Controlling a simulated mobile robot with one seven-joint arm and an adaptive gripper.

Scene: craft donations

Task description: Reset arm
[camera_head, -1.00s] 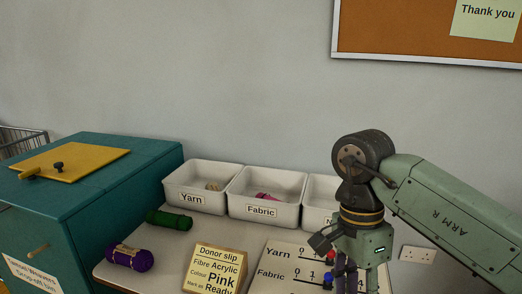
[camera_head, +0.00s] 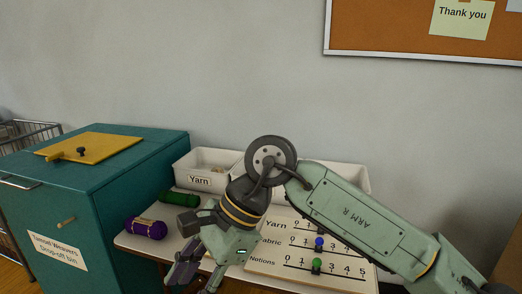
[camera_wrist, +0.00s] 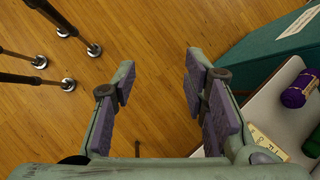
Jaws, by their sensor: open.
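My gripper (camera_head: 197,277) is open and empty, hanging low in front of the table at the lower middle of the head view. In the wrist view, its purple-padded fingers (camera_wrist: 160,85) are spread apart with only bare wooden floor between them. My arm crosses the head view from the lower right, in front of the tally board (camera_head: 262,262) and the trays.
The teal drop-off bin (camera_head: 110,215) stands left of the table. Purple yarn (camera_head: 145,228) and green yarn (camera_head: 180,198) lie on the table's left part. The Yarn tray (camera_head: 198,181) is behind them; my arm partly hides the other trays. The donor slip (camera_wrist: 268,142) shows beside my gripper.

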